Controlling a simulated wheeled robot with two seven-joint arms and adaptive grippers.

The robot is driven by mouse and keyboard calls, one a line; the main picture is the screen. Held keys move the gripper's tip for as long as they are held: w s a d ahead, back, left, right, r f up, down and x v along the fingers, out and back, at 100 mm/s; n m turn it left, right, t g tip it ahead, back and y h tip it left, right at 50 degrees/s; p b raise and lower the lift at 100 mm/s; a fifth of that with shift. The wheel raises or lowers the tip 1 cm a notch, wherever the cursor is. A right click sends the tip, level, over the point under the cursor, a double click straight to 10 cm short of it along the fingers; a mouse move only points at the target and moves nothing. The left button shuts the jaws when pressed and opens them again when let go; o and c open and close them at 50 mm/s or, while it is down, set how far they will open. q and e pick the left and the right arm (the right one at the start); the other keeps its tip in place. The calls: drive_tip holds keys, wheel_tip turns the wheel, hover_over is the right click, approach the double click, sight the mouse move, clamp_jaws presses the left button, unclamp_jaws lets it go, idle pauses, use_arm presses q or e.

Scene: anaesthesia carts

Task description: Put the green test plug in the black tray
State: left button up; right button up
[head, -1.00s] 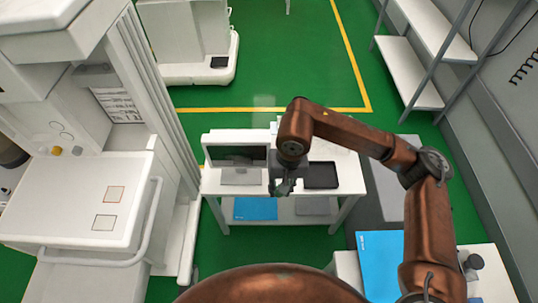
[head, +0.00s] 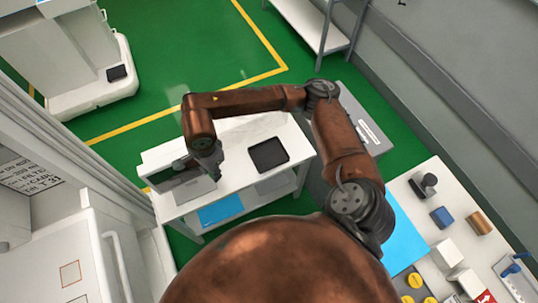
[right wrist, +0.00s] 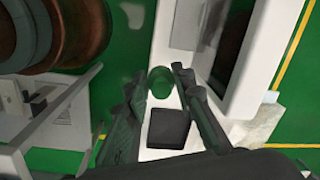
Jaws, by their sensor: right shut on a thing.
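The green test plug (right wrist: 160,83) shows as a green round piece between the fingertips of my right gripper (right wrist: 157,80) in the right wrist view. My right gripper is shut on it. In the head view the right gripper (head: 212,168) hangs over the white table, left of the black tray, and the plug cannot be made out. The black tray (head: 268,154) lies flat and looks empty on the table's right part. It also shows in the right wrist view (right wrist: 170,129), just below the plug in the picture. My left gripper is not in view.
The white table (head: 238,180) carries a dark-screened device (head: 168,180) at its left end. A blue sheet (head: 219,209) lies on its lower shelf. A bench (head: 410,195) at the right holds several small objects, including a blue block (head: 441,217). Green floor is clear behind the table.

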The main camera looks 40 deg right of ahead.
drive_tip(key=s+d+f+m+p, duration=0.15)
drive_tip(key=d+f+m, duration=0.35)
drive_tip(key=m, duration=0.6)
drive_tip(key=m+h+b, duration=0.1)
drive_tip(key=m, duration=0.9)
approach(271, 160)
drive_tip(key=shift+w+a+f, duration=0.15)
drive_tip(key=shift+a+f, duration=0.35)
drive_tip(key=shift+f, duration=0.25)
drive_tip(key=shift+d+f, duration=0.5)
drive_tip(key=shift+f, duration=0.1)
use_arm(q)
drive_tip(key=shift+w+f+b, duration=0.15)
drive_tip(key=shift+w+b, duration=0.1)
drive_tip(key=shift+b, duration=0.25)
use_arm(e)
drive_tip(key=shift+d+f, duration=0.1)
drive_tip(key=shift+f, duration=1.5)
drive_tip(key=shift+f, duration=0.15)
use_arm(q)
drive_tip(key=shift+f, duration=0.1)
use_arm(e)
drive_tip(key=o, duration=0.9)
